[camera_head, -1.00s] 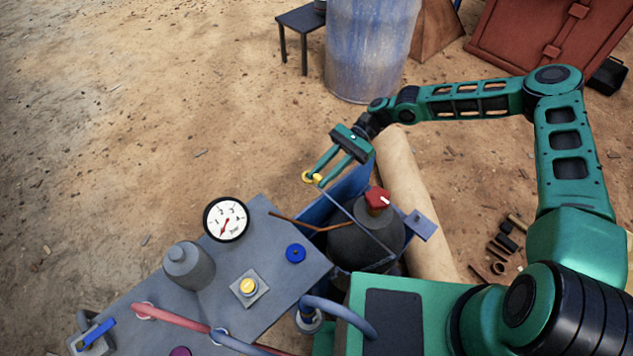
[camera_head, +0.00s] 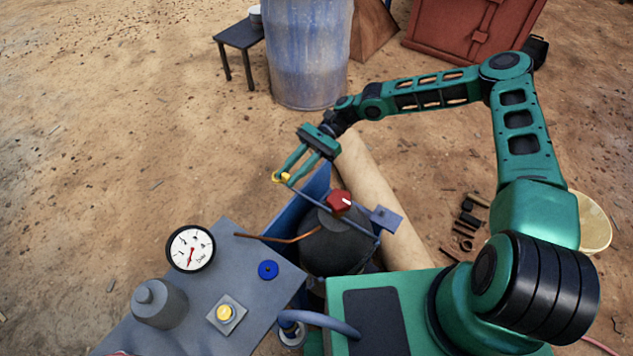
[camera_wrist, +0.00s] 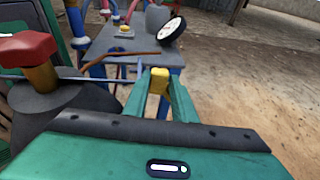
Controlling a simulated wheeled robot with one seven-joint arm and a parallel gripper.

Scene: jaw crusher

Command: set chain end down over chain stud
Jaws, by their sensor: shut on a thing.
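My gripper (camera_head: 290,172) is shut on a yellow end piece (camera_head: 282,177) at the left of a dark grey gas bottle (camera_head: 335,243). In the wrist view the yellow piece (camera_wrist: 159,80) sits between the fingertips. A thin dark strand, which looks like the chain (camera_head: 335,211), runs from it across the front of the bottle towards a small grey bracket (camera_head: 386,218) on the right. The bottle has a red knob (camera_head: 339,201), also large at the left of the wrist view (camera_wrist: 28,50). I cannot make out the chain stud; the fingers may hide it.
A blue upright panel (camera_head: 313,190) stands beside the bottle, below the gripper. A grey table (camera_head: 255,250) with a gauge (camera_head: 190,248), a blue knob, a yellow button and a copper pipe (camera_head: 275,238) is close by. A blue drum (camera_head: 310,60) stands behind. Open dirt lies left.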

